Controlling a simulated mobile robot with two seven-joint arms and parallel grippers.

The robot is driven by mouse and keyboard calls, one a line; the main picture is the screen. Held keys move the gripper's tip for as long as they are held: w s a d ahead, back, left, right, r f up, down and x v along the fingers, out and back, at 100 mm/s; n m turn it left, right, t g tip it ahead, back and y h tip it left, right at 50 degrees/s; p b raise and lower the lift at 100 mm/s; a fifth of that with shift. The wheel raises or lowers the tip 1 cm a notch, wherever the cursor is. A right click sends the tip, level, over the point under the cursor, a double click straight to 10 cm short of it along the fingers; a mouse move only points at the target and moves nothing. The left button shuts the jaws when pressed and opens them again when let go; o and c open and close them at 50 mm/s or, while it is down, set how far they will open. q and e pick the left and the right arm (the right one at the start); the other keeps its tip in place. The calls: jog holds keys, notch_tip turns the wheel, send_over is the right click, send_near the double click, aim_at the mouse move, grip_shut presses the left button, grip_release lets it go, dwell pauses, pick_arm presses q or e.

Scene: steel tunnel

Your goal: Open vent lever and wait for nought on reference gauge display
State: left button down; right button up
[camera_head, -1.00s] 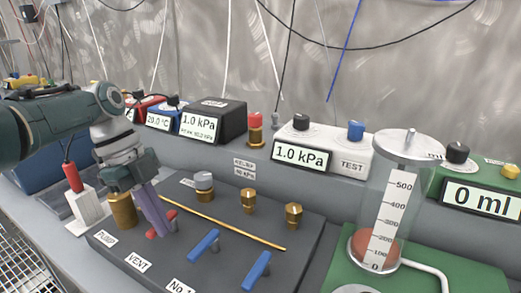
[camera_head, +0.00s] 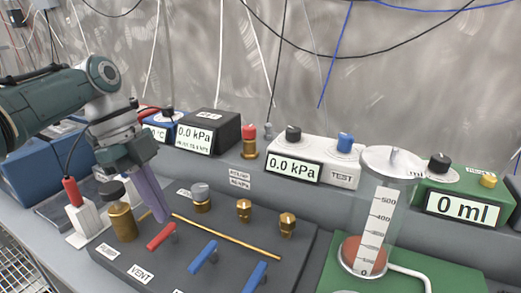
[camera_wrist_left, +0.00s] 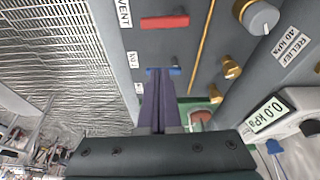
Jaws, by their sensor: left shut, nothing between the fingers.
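The red vent lever (camera_head: 161,236) sits on the dark panel beside the VENT label (camera_head: 140,274), turned the same way as the blue levers. It also shows in the left wrist view (camera_wrist_left: 165,21). My left gripper (camera_head: 163,217) is shut and empty, its purple fingers just behind and above the red lever; I cannot tell whether they touch it. The black gauge box, its label too blurred to be sure of, has a display (camera_head: 194,137) reading 0.0 kPa. The white TEST gauge display (camera_head: 292,170) also reads 0.0 kPa. My right gripper is not in view.
Blue levers (camera_head: 203,255) and brass knobs (camera_head: 287,225) stand on the panel. A brass fitting (camera_head: 121,222) is left of my fingers. A clear cylinder (camera_head: 381,215) stands at right, by a green box (camera_head: 470,195) reading 0 ml.

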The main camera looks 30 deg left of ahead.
pick_arm(q)
jog(key=shift+v, duration=1.15)
jog(key=s+d+f+n+y+p, duration=0.35)
jog(key=s+d+n, duration=0.25)
jog(key=s+d, duration=0.3)
jog(key=s+d+r+n+t+p, duration=0.3)
jog(key=s+d+r+n, duration=0.5)
notch_tip(320, 180, up, 38)
jog(key=p, duration=3.7)
jog(key=shift+p, duration=0.35)
